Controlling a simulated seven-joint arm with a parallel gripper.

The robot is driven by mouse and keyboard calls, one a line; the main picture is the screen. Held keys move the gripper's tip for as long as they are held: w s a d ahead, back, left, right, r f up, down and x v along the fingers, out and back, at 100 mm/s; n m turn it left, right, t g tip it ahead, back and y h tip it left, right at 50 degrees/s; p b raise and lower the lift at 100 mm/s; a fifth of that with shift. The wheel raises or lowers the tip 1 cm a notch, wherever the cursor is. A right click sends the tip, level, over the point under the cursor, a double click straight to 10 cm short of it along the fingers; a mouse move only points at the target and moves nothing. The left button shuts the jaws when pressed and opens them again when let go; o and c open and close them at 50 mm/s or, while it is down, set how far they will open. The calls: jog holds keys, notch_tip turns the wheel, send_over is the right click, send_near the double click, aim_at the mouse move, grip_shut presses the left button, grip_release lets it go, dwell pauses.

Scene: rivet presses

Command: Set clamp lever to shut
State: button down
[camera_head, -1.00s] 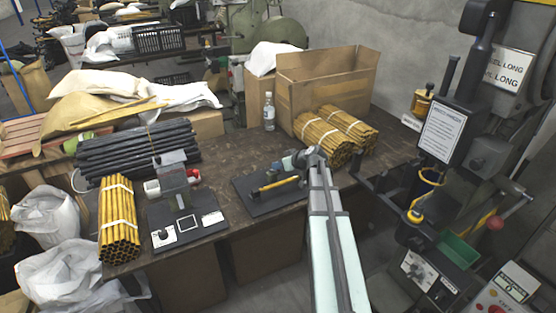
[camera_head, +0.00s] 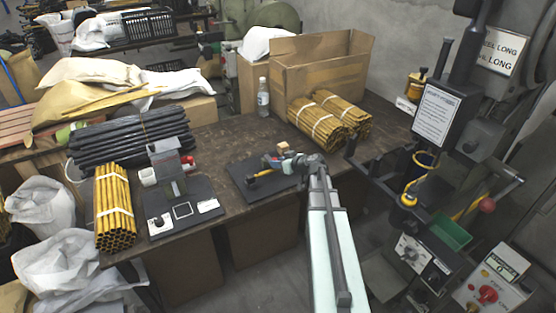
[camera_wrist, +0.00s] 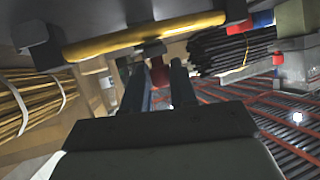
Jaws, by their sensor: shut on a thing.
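The clamp fixture has a dark base plate (camera_head: 238,174) on the table, with a yellow tube (camera_head: 264,173) lying across it. In the wrist view the yellow tube (camera_wrist: 150,35) crosses the top of the picture, with dark blocks at its ends. My gripper (camera_head: 288,160) is over the right part of the fixture in the head view and hides some of it. In the wrist view my gripper (camera_wrist: 158,80) is shut on a red knob (camera_wrist: 158,74), which appears to be the clamp lever's end. Most of the lever is hidden.
Left of the fixture stands a grey press on a dark plate (camera_head: 210,217), beside bundled yellow tubes (camera_head: 114,210) and black tubes (camera_head: 130,140). Behind are a bottle (camera_head: 263,98), more yellow bundles (camera_head: 318,122) and a cardboard box (camera_head: 310,75). A large machine (camera_head: 440,120) stands right.

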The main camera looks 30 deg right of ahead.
jog(key=shift+s+a+f, duration=0.1)
jog(key=shift+s+f, duration=0.1)
jog(key=shift+f, duration=0.3)
jog(key=c, duration=0.9)
grip_release()
jog(key=shift+c, duration=0.2)
jog(key=shift+w, duration=0.1)
jog(key=shift+r, duration=0.1)
jog(key=shift+r, duration=0.1)
jog(key=v, duration=1.3)
jog(key=shift+s+d, duration=0.25)
jog(key=shift+s, duration=0.1)
